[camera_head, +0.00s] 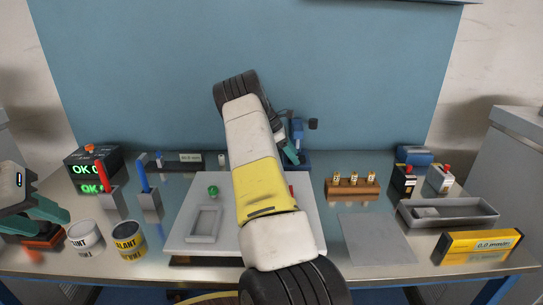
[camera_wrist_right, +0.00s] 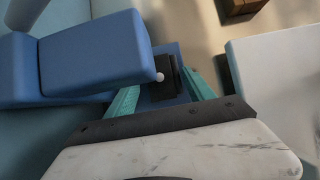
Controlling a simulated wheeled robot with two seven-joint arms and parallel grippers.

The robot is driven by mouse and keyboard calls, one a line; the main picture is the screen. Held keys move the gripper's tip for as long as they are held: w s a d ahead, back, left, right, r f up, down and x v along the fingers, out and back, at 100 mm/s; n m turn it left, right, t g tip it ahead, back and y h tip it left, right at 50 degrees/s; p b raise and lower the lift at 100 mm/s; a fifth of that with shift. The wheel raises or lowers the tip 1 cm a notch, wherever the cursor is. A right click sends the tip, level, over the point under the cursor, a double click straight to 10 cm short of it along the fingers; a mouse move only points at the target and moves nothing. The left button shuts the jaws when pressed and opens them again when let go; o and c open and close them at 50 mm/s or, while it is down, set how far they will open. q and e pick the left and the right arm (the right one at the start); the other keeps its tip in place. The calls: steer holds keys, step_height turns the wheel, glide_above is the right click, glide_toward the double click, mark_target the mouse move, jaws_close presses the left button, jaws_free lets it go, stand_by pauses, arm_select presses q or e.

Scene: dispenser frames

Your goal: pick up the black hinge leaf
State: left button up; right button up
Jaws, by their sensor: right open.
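In the right wrist view a small dark piece (camera_wrist_right: 165,90), which looks like the black hinge leaf, sits on a blue base beside a blue block with a light round knob. My right gripper (camera_wrist_right: 163,95) is open, with its teal fingers on either side of the dark piece; I cannot tell whether they touch it. In the head view my right gripper (camera_head: 293,156) is at the blue device (camera_head: 297,132) at the back of the table, and my arm hides much of it. My left gripper (camera_head: 40,217) is at the left edge, its teal fingers apart above a dark and orange object (camera_head: 44,240).
A light board (camera_head: 185,235) lies under my right arm. Two cans (camera_head: 128,240), upright red and blue tools in holders (camera_head: 150,200) and an OK display (camera_head: 90,165) stand left. A wooden rack (camera_head: 352,190), grey tray (camera_head: 448,224) and yellow box (camera_head: 477,247) stand right.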

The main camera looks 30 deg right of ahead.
steer(key=shift+c, duration=0.2)
jaws_close()
steer(key=shift+r, duration=0.1)
